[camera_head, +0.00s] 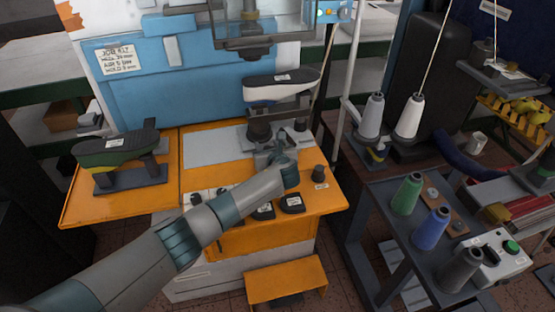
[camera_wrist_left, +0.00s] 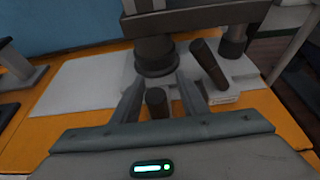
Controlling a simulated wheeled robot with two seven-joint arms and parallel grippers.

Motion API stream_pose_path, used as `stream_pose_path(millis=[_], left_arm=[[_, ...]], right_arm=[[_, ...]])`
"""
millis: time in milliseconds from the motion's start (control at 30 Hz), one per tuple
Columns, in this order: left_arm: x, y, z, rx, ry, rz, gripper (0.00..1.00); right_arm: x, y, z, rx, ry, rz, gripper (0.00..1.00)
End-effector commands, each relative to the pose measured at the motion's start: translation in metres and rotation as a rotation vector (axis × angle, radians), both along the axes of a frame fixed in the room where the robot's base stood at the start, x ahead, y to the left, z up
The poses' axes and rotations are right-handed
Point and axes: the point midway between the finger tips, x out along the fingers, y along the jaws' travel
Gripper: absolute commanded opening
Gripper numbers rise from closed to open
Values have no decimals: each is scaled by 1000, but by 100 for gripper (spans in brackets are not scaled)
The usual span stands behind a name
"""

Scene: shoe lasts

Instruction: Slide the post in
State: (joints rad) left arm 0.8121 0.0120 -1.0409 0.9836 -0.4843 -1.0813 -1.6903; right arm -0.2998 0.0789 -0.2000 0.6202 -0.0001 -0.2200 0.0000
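My left gripper (camera_head: 278,150) is over the orange bench, just in front of the dark round collar (camera_head: 260,131) of the press stand. In the left wrist view its two fingers (camera_wrist_left: 160,100) are spread apart. A short dark brown post (camera_wrist_left: 157,103) shows between them, with gaps at both sides; I cannot tell how deep it lies between them. Behind it is the round collar (camera_wrist_left: 155,60) under the grey arm. A second dark cylinder (camera_wrist_left: 208,63) leans to the right of the fingers. My right gripper is in neither view.
A black and white shoe last (camera_head: 281,86) sits above the stand. A green and black last (camera_head: 115,150) is on a grey stand at the left. Thread cones stand on the right cart (camera_head: 385,195).

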Motion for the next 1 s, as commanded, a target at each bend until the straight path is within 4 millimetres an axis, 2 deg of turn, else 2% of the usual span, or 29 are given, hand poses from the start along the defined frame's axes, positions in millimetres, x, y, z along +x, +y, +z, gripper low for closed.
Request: stream_pose_path(millis=[367,1000], left_arm=[[-40,-12,17,-2,-1,-3,40],[-128,-40,54,-2,-1,-5,40]], right_arm=[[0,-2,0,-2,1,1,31],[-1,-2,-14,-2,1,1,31]])
